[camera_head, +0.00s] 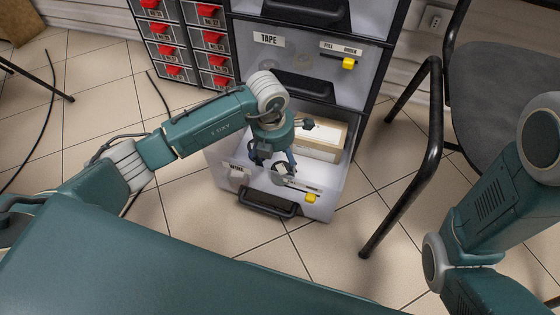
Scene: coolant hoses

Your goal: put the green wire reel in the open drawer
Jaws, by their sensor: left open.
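The open drawer (225,172) is the bottom one of the cabinet, pulled out and labelled WIRE on its front. A cream and brown box (322,139) lies inside it toward the back right. My left gripper (276,168) points down over the drawer, near its front wall, with its fingers open. I cannot make out a green wire reel; the gripper and arm hide part of the drawer's inside. My right arm shows at the right edge, but its gripper is out of view.
A closed TAPE drawer (308,62) with a yellow tag is above. Small bins with red handles (205,38) stand to the left. A dark chair (500,100) with a black tubular armrest stands close on the right. Tiled floor (225,222) lies in front, with a black cable at the left.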

